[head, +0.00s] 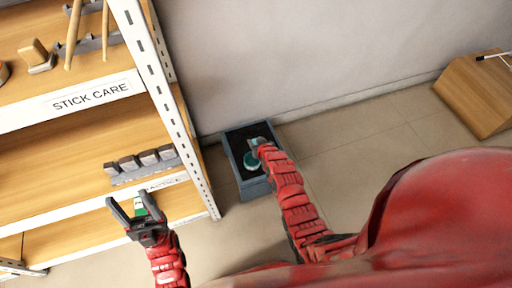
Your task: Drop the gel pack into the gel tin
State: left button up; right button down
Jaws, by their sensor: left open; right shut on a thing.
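A dark grey open box (264,186), which looks like the gel tin, stands on the floor by the wall, right of the shelf. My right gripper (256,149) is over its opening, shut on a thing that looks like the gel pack. A rounded teal piece (250,161) shows there against the dark inside. The arm partly hides the box, and I cannot tell whether the teal piece touches the bottom. My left gripper (128,208) is open and empty in front of the lower shelf. A small green and white thing (140,207) shows behind its fingers.
A shelf unit with a white metal post (165,95) and a "STICK CARE" label (91,95) fills the left. Several grey-brown blocks (147,158) sit in a rack on it. A wooden box (478,95) stands at the right. The tiled floor between is clear.

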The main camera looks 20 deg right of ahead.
notch_tip(320, 180, down, 6)
jog(key=b, duration=0.4)
jog(key=shift+r, duration=0.15)
jog(key=shift+c, duration=1.9)
grip_release()
jog(key=p+v, duration=0.3)
jog(key=v, duration=1.4)
jog(key=shift+r, duration=0.2)
